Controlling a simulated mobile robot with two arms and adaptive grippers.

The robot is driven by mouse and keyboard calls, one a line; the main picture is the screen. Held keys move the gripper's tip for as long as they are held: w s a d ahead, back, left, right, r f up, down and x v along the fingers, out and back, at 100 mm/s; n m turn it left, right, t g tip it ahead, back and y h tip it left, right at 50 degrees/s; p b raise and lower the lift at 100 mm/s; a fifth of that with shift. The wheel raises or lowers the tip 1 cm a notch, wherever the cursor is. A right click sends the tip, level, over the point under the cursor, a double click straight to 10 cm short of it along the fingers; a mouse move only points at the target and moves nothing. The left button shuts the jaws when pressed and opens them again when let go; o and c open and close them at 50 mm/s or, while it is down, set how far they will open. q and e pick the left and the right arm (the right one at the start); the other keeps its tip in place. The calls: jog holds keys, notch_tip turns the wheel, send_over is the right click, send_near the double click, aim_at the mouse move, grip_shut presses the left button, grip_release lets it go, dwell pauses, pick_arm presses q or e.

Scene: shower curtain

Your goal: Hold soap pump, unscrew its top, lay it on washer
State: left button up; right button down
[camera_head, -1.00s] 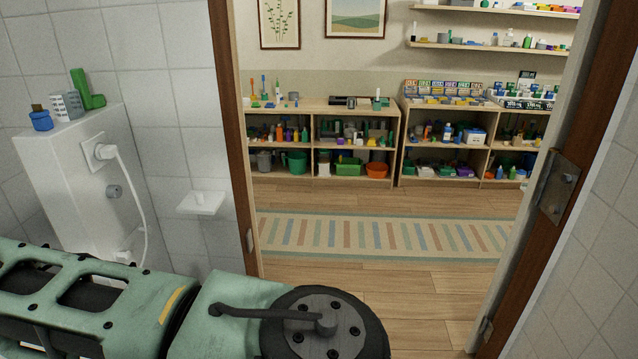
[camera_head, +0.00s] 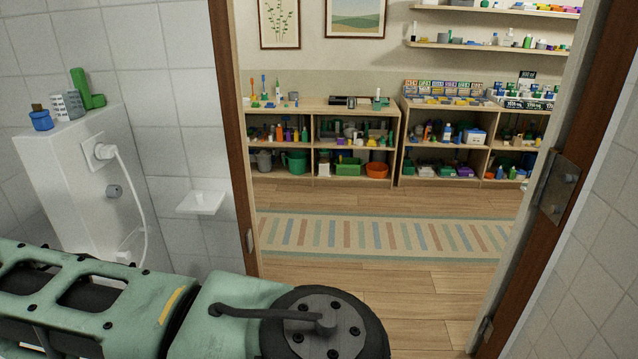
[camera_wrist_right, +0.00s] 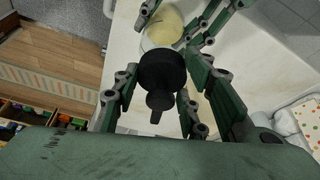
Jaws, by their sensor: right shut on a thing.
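In the right wrist view the soap pump's black top (camera_wrist_right: 161,75), with its nozzle toward the bottom, is between the fingers of my right gripper (camera_wrist_right: 160,95), which is shut on it. Behind it is the soap pump's pale yellow and white bottle (camera_wrist_right: 166,27). The top hides where it meets the bottle, so I cannot tell whether they are joined. Green and dark fingers of my left gripper (camera_wrist_right: 176,22) flank the bottle; their contact with it is unclear. A white surface (camera_wrist_right: 128,35), perhaps the washer, lies below. The head view shows neither gripper nor the pump.
In the head view a white wall unit (camera_head: 70,170) with small items on top stands at left, beside a small white wall shelf (camera_head: 201,201). A wooden-framed doorway opens onto a striped rug (camera_head: 380,236) and stocked shelves (camera_head: 315,145).

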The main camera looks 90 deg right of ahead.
pick_arm(q)
jog(key=shift+a+f, duration=0.1)
jog(key=shift+f, duration=0.05)
pick_arm(e)
jog(key=shift+s+d+r, duration=0.1)
jog(key=shift+r, duration=0.2)
jog(key=shift+r, duration=2.5)
jog(key=shift+w+d+f, duration=0.2)
jog(key=shift+w, duration=0.05)
jog(key=shift+s+d+f+m+g, duration=0.4)
jog(key=shift+d+f+m, duration=0.6)
jog(key=shift+d+f, duration=1.4)
jog(key=shift+s+d+f+m+g, duration=0.3)
jog(key=shift+d+f+m, duration=0.7)
jog(key=shift+d+f, duration=1.4)
jog(key=shift+s+d+f+m+g, duration=0.4)
jog(key=shift+d+f+m, duration=0.6)
jog(key=shift+d+f, duration=1.4)
